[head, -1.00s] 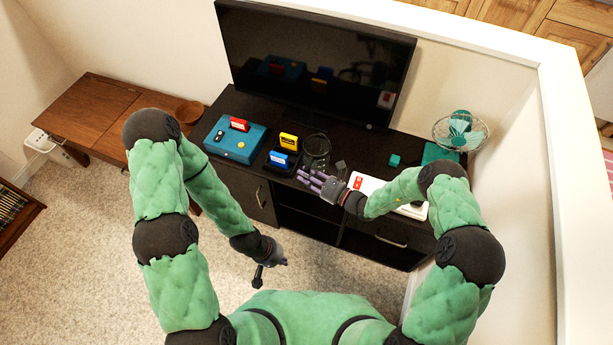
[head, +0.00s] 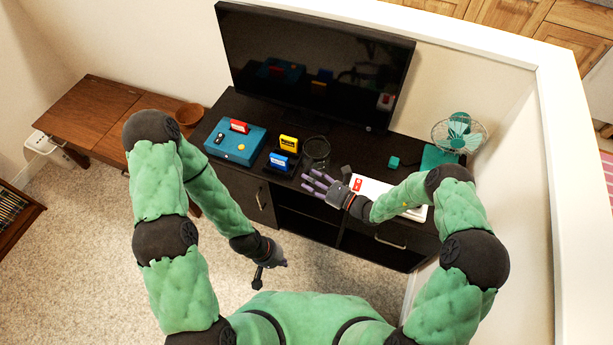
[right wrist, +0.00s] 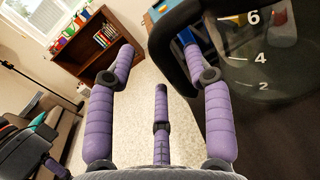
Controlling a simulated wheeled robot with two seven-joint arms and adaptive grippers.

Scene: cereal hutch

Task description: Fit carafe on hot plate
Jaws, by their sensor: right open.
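The clear glass carafe (head: 316,150) stands upright on the dark cabinet, in front of the screen. Its glass wall with white numbers (right wrist: 258,50) and black handle fill the upper right of the right wrist view. My right gripper (head: 318,183) is open, in front of the carafe. I cannot clearly make out the hot plate.
Left of the carafe are a blue box (head: 235,145) and yellow (head: 288,143) and blue (head: 282,161) packs. A white appliance (head: 372,188) lies partly behind my right arm. A teal cube (head: 394,162) and wire basket (head: 459,134) stand to the right. The screen (head: 315,65) stands behind.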

